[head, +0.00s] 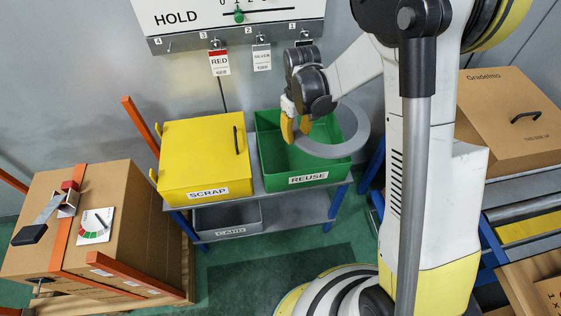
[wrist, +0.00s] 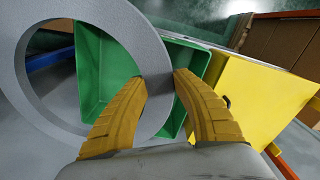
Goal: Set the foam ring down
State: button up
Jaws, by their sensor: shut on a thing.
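The foam ring (head: 362,130) is a flat grey ring. It is held above the open green REUSE bin (head: 264,130) and overhangs its right side. My gripper (head: 295,128) has yellow fingers shut on the ring's left edge in the head view. In the wrist view my gripper (wrist: 160,100) pinches the rim of the foam ring (wrist: 155,60) between its two fingertips. The green bin (wrist: 90,70) shows below and through the ring. How high the ring is over the bin is hard to tell.
The yellow SCRAP box (head: 200,150), with a closed lid, stands left of the green bin on the same shelf unit. A grey bin (head: 225,218) is on the shelf below. A wall panel (head: 235,35) with hanging tags is behind. A cardboard box (head: 135,225) is at left.

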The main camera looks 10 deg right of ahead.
jog(key=w+a+f+n+b, duration=0.2)
jog(key=w+a+f+n, duration=0.15)
jog(key=a+f, duration=0.2)
jog(key=b, duration=0.4)
send_over(279, 170)
jog(key=s, duration=0.1)
jog(key=shift+n, duration=0.25)
notch_tip(279, 170, down, 13)
jog(key=shift+s, duration=0.1)
jog(key=shift+f+b, duration=1.2)
jog(key=shift+f, duration=1.55)
jog(key=shift+f, duration=0.1)
jog(key=o, duration=1)
jog(key=shift+c, duration=0.2)
